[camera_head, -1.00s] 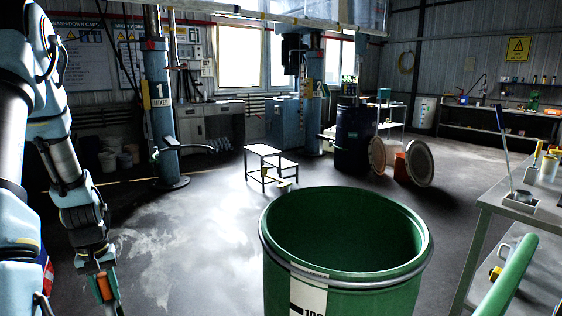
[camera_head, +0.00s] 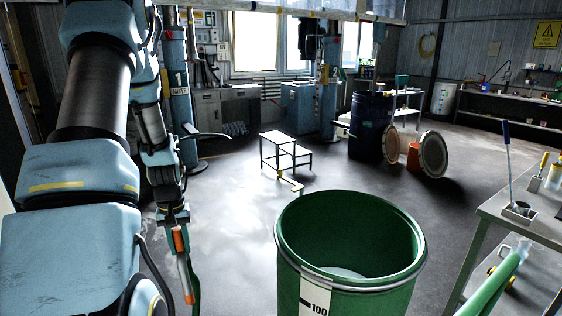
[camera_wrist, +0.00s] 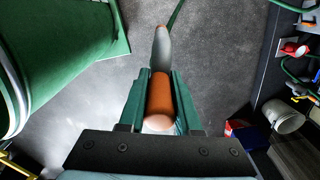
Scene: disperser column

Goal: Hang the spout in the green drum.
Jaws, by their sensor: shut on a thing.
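The green drum (camera_head: 385,300) stands open at the front centre in the head view, its label reading 100. Its side also shows at the left in the wrist view (camera_wrist: 75,45). My gripper (camera_wrist: 160,82) is shut on the orange grip of the spout (camera_wrist: 161,48), whose grey pipe points away from the jaws. In the head view my gripper (camera_head: 181,226) is left of the drum, and the spout (camera_head: 185,275) hangs steeply down, outside and apart from the drum. A green hose (camera_head: 196,293) hangs by the spout.
A workbench (camera_head: 500,215) with tools stands right of the drum. A low step stool (camera_head: 284,150) and a dark blue drum (camera_head: 369,125) with round lids beside it stand farther back. A white bucket (camera_wrist: 284,116) is at the right in the wrist view. Floor between arm and drum looks clear.

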